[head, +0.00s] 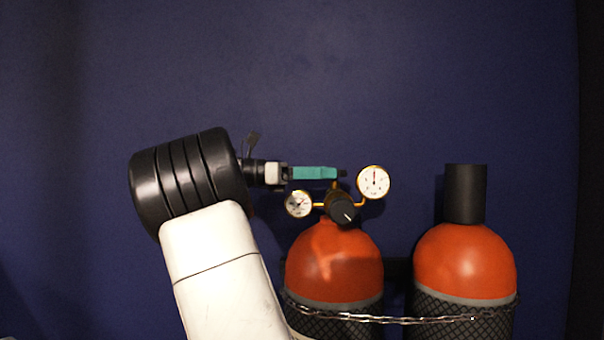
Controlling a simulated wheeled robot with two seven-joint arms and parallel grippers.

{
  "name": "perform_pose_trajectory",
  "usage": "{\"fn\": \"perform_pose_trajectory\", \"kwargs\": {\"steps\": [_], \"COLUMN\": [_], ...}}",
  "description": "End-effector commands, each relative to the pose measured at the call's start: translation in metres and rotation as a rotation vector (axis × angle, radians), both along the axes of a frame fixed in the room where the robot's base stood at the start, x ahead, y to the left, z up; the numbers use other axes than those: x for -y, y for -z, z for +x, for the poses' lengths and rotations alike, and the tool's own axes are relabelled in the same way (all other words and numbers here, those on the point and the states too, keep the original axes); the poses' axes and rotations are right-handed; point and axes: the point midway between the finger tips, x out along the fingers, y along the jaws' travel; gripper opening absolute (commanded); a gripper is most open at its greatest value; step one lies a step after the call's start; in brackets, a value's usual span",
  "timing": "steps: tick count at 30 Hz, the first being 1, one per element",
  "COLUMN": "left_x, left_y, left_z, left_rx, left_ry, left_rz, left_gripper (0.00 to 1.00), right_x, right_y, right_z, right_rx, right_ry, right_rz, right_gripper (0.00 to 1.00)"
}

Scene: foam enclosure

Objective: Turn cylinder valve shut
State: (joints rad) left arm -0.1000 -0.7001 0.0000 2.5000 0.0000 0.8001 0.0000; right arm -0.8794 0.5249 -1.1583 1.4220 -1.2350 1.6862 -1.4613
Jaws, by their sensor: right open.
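An orange gas cylinder (333,265) stands upright at the centre right, with a brass valve and regulator assembly on top. A black round knob (343,212) with a white mark faces me there. A small gauge (298,204) is at its left and a larger gauge (373,182) at its upper right. My right gripper (336,173) comes in from the left, its teal finger seen side-on, level and open. Its tip is at the top of the valve assembly, above the knob. I cannot tell whether it touches; the fingertip area hides part of the valve top. My left gripper is not in view.
A second orange cylinder (465,262) with a black cap (465,194) stands at the right. A chain (400,320) runs across both cylinders. Dark blue foam wall (300,70) lies behind; the space above the cylinders is clear.

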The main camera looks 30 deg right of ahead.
Motion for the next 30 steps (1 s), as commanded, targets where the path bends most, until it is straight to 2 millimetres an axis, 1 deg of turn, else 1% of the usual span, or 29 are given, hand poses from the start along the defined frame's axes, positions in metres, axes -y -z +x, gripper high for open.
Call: {"fn": "perform_pose_trajectory", "kwargs": {"steps": [1,3,6,9,13,30], "left_x": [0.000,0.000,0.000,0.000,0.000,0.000], "left_y": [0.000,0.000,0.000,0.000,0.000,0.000], "left_z": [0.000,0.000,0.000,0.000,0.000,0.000], "left_rx": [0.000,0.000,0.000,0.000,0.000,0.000], "left_ry": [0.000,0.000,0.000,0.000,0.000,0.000], "left_rz": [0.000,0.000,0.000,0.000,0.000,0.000], "left_gripper": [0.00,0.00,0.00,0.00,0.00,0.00], "right_x": [-0.009,-0.020,-0.032,-0.038,-0.041,-0.041], "right_y": [-0.001,0.000,0.000,0.000,0.000,0.000], "right_z": [0.004,0.008,0.012,0.015,0.015,0.015], "right_rx": [0.001,0.001,0.000,0.001,0.000,0.000], "right_ry": [-0.002,-0.002,0.000,0.000,0.000,0.000], "right_rz": [-0.004,-0.003,-0.002,-0.001,0.000,0.000], "right_gripper": [0.70,0.70,0.70,0.70,0.70,0.70]}}
